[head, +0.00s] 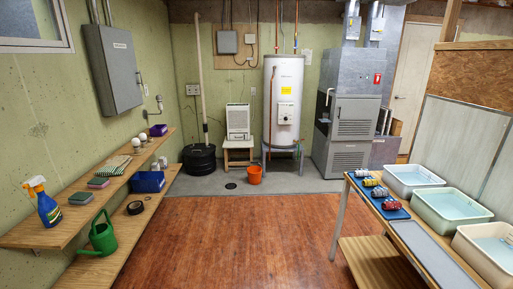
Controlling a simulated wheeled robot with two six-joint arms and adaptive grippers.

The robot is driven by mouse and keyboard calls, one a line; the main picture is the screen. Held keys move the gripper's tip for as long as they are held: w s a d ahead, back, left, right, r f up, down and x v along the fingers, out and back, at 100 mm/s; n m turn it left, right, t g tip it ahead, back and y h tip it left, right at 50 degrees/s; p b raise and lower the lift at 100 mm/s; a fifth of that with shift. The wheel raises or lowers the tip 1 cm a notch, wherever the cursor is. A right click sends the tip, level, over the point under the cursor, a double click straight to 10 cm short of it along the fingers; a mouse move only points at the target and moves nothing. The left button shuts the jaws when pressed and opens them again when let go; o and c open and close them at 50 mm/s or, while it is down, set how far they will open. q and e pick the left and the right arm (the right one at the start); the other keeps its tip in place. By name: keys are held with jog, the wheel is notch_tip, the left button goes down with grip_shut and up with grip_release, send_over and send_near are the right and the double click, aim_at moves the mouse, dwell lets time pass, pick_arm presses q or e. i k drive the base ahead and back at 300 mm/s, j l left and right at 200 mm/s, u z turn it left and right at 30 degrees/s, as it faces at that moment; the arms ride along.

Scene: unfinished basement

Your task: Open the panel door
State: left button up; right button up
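A grey metal panel (113,68) is mounted on the green left wall, above the shelves. Its door looks shut and lies flat over the front. A small pale label sits near the top of the door. A small latch or handle (139,78) appears at its right edge, too small to make out clearly. Neither of my grippers is in view, and nothing touches the panel.
Wooden shelves (60,232) along the left wall below the panel hold a spray bottle (43,203), sponges and a green watering can (101,236). A table with tubs (452,208) stands at right. The red-brown floor (235,235) between is clear.

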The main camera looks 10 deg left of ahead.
aim_at(119, 51)
jog(key=i+j+u, duration=0.15)
jog(key=i, duration=0.5)
jog(key=i+u, duration=0.2)
jog(key=i, duration=0.5)
jog(key=i+l+u, duration=0.15)
jog(key=i, duration=0.5)
jog(key=i+l+u, duration=0.2)
jog(key=i, duration=0.45)
jog(key=i+u, duration=0.65)
jog(key=u, duration=0.2)
jog(key=i+l+u, duration=0.25)
jog(key=u, duration=0.15)
jog(key=i+l+u, duration=0.25)
jog(key=u, duration=0.2)
jog(key=i+l+u, duration=0.4)
jog(key=k, duration=0.1)
